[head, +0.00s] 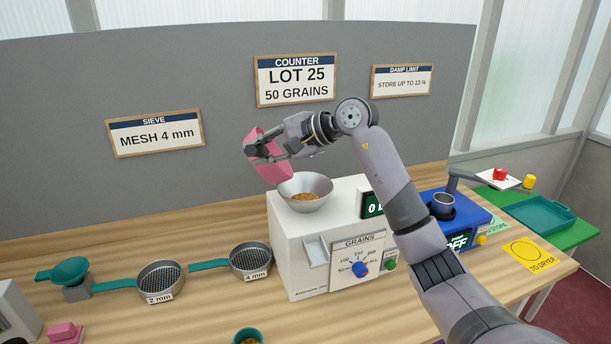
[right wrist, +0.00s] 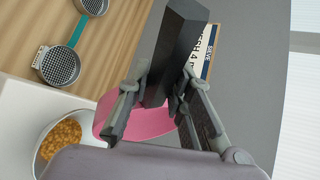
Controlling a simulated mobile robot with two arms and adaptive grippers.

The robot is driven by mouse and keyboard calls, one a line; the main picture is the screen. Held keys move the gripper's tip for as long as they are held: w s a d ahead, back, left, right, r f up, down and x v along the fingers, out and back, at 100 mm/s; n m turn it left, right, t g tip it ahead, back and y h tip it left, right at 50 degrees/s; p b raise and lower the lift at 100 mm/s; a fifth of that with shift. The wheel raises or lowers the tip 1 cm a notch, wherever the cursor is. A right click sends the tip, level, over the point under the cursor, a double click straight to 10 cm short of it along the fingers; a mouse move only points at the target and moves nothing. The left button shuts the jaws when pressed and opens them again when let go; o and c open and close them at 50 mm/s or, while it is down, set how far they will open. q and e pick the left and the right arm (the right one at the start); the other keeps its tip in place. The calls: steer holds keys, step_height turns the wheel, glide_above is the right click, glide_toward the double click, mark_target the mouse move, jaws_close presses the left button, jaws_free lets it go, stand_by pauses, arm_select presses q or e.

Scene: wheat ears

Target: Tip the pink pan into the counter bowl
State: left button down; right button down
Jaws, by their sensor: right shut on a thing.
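The pink pan (head: 271,163) is held steeply tilted above the left side of the counter bowl; it also shows in the right wrist view (right wrist: 148,123). The metal counter bowl (head: 318,184) sits on top of the white grain counter (head: 281,232) and has golden grains in it. It also shows at lower left in the right wrist view (right wrist: 41,164). My right gripper (head: 257,151) is shut on the pink pan. The inside of the pan is hidden from the head view. My left gripper is not in view.
A 2 mm sieve (head: 160,281) and a 4 mm sieve (head: 250,260) lie left of the counter. A blue device (head: 457,219) is to the right. A green cup (head: 248,336) is at the front.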

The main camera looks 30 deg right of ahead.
steer(key=shift+w+a+r+h, duration=0.1)
steer(key=shift+a+h, duration=0.2)
arm_select(q)
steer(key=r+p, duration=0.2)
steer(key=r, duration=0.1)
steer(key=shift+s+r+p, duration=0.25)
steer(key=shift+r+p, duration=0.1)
steer(key=shift+p, duration=0.05)
arm_select(e)
steer(key=w+a+f+n+g+h, duration=0.2)
steer(key=w+a+f+g+h, duration=0.3)
steer(key=a+f+h, duration=0.3)
steer(key=a+f, duration=0.3)
steer(key=f, duration=0.2)
steer(key=shift+a+n, duration=0.3)
steer(key=shift+n, duration=0.1)
